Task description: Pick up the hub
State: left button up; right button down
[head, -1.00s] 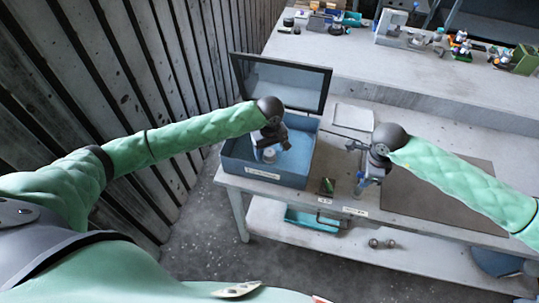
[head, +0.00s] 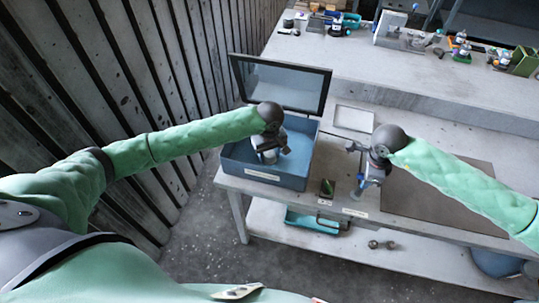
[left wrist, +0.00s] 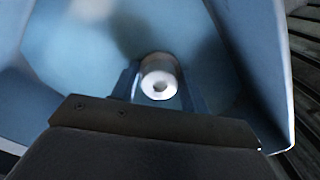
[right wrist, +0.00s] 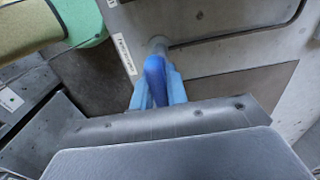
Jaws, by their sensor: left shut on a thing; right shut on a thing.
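The hub (left wrist: 160,74) is a short, silvery cylinder with a dark hole in its end face. In the left wrist view it sits between the two blue fingers of my left gripper (left wrist: 158,88), which is shut on it. In the head view this gripper (head: 269,152) is inside the blue box (head: 290,182), and the hub is mostly hidden by it. My right gripper (head: 364,180) is over the table's front part. In the right wrist view the right gripper (right wrist: 158,90) is shut on a blue-handled tool (right wrist: 155,72), whose far end is greyish.
The box's hinged lid (head: 281,83) stands open at its back. A small dark green item (head: 327,187) lies right of the box. A pale tray (head: 353,118) and a brown mat (head: 435,195) lie on the table. The lower shelf holds a teal tray (head: 312,222).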

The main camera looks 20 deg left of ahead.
aim_at(270, 154)
pick_arm(q)
notch_tip(270, 154, up, 13)
dwell(0.7)
jog(key=shift+s+f, duration=0.1)
jog(key=shift+f, duration=0.05)
jog(key=s, duration=1.4)
jog(key=shift+w, duration=0.1)
pick_arm(e)
jog(key=shift+r, duration=2.25)
jog(key=c, duration=1.3)
grip_release()
jog(key=shift+r, duration=0.1)
